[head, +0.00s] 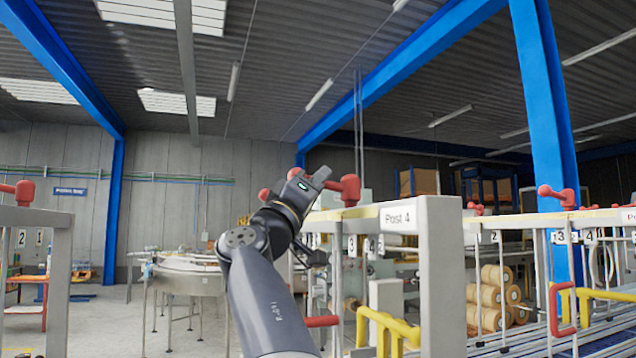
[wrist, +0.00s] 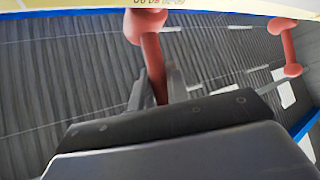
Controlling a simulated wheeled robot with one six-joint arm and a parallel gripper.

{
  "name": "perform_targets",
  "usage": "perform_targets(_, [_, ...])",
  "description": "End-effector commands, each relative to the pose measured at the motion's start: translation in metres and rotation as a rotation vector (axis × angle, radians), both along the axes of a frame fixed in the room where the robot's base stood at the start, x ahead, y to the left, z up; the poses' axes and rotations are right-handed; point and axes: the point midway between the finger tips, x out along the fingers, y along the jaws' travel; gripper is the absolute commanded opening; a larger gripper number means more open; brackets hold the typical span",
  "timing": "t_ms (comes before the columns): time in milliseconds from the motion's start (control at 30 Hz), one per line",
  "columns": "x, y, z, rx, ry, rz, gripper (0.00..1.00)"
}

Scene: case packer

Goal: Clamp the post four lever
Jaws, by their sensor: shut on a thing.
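The post four lever (head: 350,188) is red, with a round hub on top of the rail beside the "Post 4" label (head: 398,217). Its arm points left toward my gripper (head: 322,180). In the wrist view the red lever (wrist: 151,50) runs down from its hub at the top edge to between my two grey fingers. My gripper is shut on the lever arm. The lever's far end is hidden behind the gripper body in both views.
Another red lever (head: 265,194) shows just left of my gripper; a second lever (wrist: 286,48) also shows at the wrist view's upper right. A pale post (head: 440,280) stands right of my arm. Yellow rails (head: 385,325) and a red handle (head: 320,321) sit lower down.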

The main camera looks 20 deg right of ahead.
Motion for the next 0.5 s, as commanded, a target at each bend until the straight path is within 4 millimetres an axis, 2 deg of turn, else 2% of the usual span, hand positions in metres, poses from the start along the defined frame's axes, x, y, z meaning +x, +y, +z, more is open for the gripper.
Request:
perform_targets(67, [-0.0002,-0.0002,0.0005,-0.001,0.001,-0.002,0.0])
perform_targets(100, [-0.0003,-0.0002,0.0006,-0.002,0.0,-0.001,0.19])
perform_targets(300, [-0.0002,-0.0001,0.0004,-0.001,0.001,0.0,0.36])
perform_targets(500, [-0.0002,-0.0002,0.0003,-0.001,0.001,0.0,0.38])
